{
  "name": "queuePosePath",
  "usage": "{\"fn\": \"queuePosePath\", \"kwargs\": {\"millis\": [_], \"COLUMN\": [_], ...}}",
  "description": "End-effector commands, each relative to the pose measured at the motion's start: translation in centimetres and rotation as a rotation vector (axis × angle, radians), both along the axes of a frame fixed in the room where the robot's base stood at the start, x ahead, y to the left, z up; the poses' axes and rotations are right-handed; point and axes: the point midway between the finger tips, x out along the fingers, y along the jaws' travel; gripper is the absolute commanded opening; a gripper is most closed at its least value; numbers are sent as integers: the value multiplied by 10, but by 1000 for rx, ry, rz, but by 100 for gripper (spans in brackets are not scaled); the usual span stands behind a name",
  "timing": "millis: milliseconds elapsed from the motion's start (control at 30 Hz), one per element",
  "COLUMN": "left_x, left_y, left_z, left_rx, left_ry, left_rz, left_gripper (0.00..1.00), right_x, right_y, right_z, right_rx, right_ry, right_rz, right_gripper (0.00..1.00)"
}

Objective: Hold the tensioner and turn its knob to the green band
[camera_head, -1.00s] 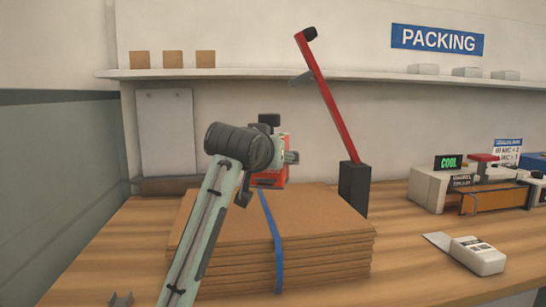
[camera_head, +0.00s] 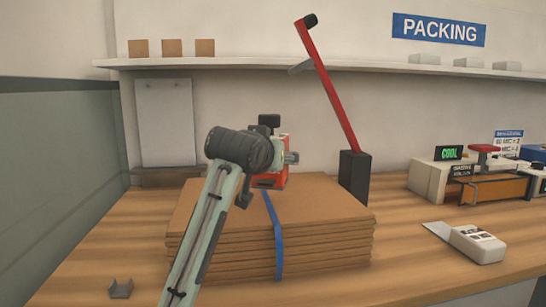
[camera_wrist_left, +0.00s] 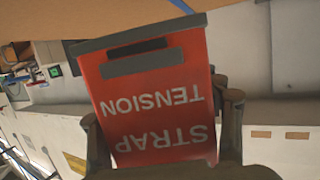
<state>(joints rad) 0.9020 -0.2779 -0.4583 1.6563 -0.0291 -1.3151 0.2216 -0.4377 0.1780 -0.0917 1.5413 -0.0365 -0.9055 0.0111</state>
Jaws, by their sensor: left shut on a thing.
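The tensioner (camera_head: 272,180) is a red block above the back of the strapped cardboard stack (camera_head: 315,205). My left gripper (camera_head: 264,157) is shut on it, and my wrist hides much of it in the head view. In the left wrist view the tensioner (camera_wrist_left: 155,95) shows its red face with upside-down "STRAP TENSION" lettering, between the two dark fingers of my left gripper (camera_wrist_left: 163,118). A blue strap (camera_head: 276,235) runs over the stack and down its front. I cannot make out the knob or a green band. My right gripper is not in view.
A red lever (camera_head: 330,90) rises from a dark block (camera_head: 355,177) behind the stack. To the right are a device with a "COOL" display (camera_head: 449,153) and a white tool (camera_head: 478,246). A small grey bracket (camera_head: 121,288) lies at front left.

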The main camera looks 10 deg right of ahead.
Motion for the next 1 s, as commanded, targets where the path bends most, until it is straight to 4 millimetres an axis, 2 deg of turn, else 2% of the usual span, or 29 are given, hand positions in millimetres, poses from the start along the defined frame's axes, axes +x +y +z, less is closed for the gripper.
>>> {"fn": "queuePosePath", "kwargs": {"millis": [1000], "left_x": [0], "left_y": [0], "left_z": [-25], "left_rx": [-3], "left_ry": [-6], "left_rz": [-1], "left_gripper": [5], "right_x": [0], "right_y": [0], "right_z": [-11], "right_rx": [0], "right_ry": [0], "right_rz": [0], "right_gripper": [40]}}
